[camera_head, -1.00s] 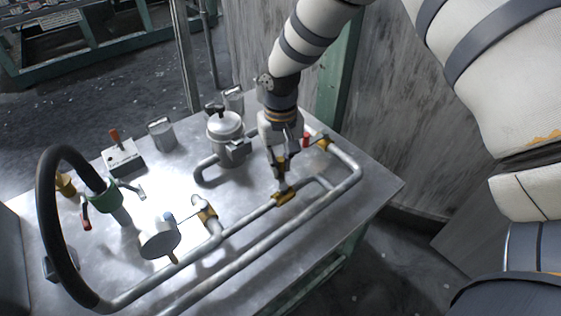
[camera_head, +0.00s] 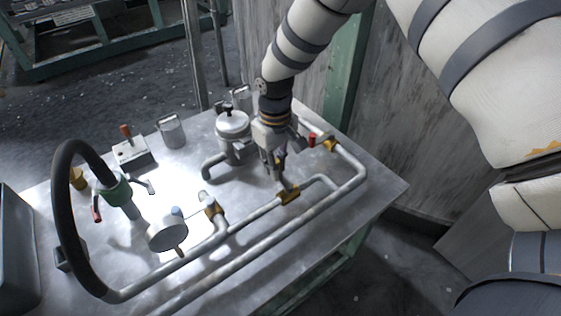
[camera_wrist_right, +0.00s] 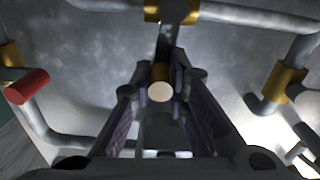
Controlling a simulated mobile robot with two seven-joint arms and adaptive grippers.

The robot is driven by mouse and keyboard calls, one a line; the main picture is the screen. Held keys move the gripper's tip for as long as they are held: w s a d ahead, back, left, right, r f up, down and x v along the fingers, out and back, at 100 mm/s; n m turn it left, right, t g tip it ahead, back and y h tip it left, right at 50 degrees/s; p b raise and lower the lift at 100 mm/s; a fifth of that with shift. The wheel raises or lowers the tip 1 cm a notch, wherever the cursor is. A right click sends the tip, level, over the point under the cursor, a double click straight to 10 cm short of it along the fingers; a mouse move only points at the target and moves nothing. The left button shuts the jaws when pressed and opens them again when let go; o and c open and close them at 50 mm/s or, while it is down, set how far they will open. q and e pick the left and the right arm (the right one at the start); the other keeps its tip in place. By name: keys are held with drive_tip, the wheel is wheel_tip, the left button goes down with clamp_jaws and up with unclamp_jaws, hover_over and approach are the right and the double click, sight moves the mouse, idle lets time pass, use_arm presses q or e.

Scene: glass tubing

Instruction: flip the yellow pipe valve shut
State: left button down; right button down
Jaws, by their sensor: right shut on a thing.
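The yellow pipe valve (camera_head: 288,194) sits on the grey pipe near the right part of the metal table. Its grey lever stands up from the yellow body, and the lever ends in a yellow collar with a pale round tip (camera_wrist_right: 160,91). My right gripper (camera_head: 279,168) is over the valve, shut on the lever. In the right wrist view the fingers of this gripper (camera_wrist_right: 159,100) flank the lever end, and the valve body (camera_wrist_right: 180,12) shows at the top edge. The fingers partly hide the lever in the head view. My left gripper is not in view.
A red-handled fitting (camera_head: 311,141) is close to the right of my gripper. A metal canister (camera_head: 232,127) stands to its left. A round gauge (camera_head: 167,233), a black hose (camera_head: 62,215) and parallel pipes (camera_head: 265,246) occupy the left and front of the table (camera_head: 385,187).

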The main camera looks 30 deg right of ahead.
drive_tip(key=shift+s+a+n, duration=0.1)
drive_tip(key=shift+a+n, duration=0.15)
drive_tip(key=shift+n, duration=0.45)
drive_tip(key=c, duration=1.6)
unclamp_jaws()
drive_tip(key=shift+o, duration=0.2)
drive_tip(key=shift+a, duration=0.1)
wheel_tip(320, 180, up, 12)
drive_tip(key=shift+f, duration=0.1)
